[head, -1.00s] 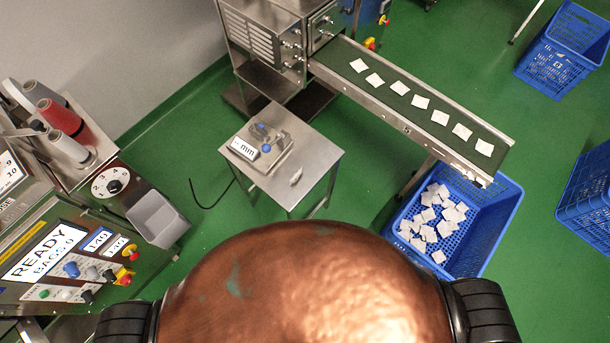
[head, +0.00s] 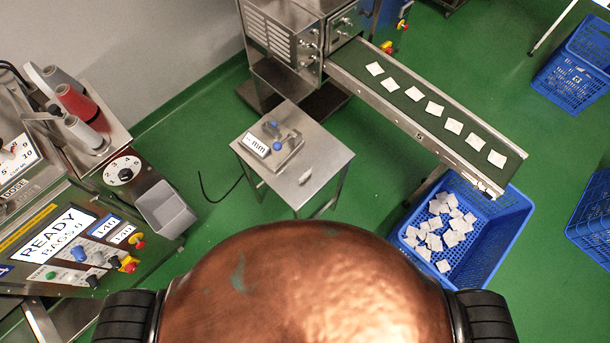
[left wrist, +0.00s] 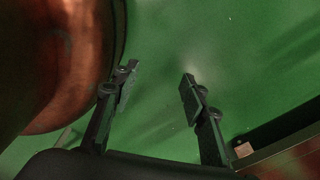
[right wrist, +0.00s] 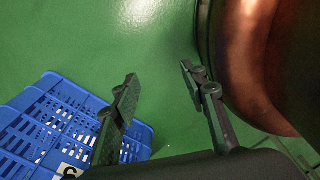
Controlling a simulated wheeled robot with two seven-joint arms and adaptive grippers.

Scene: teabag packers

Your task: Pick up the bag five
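Several square white tea bags lie in a row on the green conveyor belt (head: 365,62) in the head view, from a far bag (head: 375,69) to one near the belt's end (head: 497,158). No number shows on them, so I cannot tell which is bag five. More white bags (head: 443,222) lie loose in the blue crate (head: 512,222) below the belt's end. My left gripper (left wrist: 158,84) is open and empty over green floor in the left wrist view. My right gripper (right wrist: 157,82) is open and empty in the right wrist view. Neither gripper shows in the head view.
A small steel table (head: 318,160) with a measuring device (head: 278,148) stands ahead. A control console (head: 75,245) reading READY and a grey bin (head: 166,210) are at left. Another blue crate (head: 575,72) stands far right. A blue crate (right wrist: 60,125) is near my right gripper.

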